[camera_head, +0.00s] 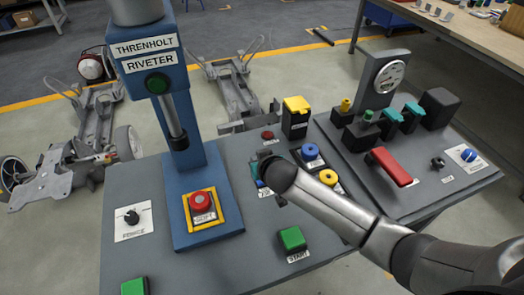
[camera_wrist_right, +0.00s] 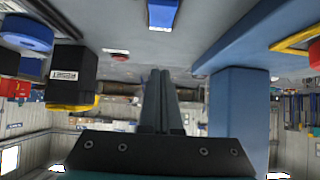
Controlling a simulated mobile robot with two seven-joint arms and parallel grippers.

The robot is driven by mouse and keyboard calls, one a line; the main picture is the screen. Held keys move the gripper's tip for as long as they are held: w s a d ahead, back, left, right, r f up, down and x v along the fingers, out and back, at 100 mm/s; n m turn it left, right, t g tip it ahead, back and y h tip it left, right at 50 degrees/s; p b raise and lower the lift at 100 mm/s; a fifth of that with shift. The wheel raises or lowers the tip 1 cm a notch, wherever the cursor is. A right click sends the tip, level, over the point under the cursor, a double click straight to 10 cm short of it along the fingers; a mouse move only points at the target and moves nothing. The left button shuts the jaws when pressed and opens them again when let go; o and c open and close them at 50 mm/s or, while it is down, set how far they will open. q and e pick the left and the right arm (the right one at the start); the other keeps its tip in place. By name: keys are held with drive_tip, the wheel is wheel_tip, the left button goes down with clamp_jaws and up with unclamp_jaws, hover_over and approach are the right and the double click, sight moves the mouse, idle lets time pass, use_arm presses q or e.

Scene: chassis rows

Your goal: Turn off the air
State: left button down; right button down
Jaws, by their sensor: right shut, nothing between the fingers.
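A pressure gauge (camera_head: 389,77) stands on a grey block at the back of the right-hand panel. In front of it a long red handle (camera_head: 392,167) lies nearly flat, pointing toward the lower right. Small yellow (camera_head: 345,104), green (camera_head: 368,114) and teal (camera_head: 411,109) fittings sit between them. No label on the red handle is readable. My right gripper (camera_head: 262,157) is over the middle panel, left of the red handle and well apart from it. Its fingers (camera_wrist_right: 161,101) are shut and empty in the right wrist view. My left gripper is not in view.
The blue riveter column (camera_head: 180,125) stands left of my right gripper, with a red stop button (camera_head: 201,200) at its foot. A yellow-topped black box (camera_head: 295,118), a blue knob (camera_head: 310,152) and a green start button (camera_head: 292,239) are nearby. My right forearm crosses the panel.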

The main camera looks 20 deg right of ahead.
drive_tip(key=w+r+p+v, duration=0.1)
drive_tip(key=p+v, duration=0.1)
drive_tip(key=v, duration=0.7)
drive_tip(key=shift+r, duration=0.5)
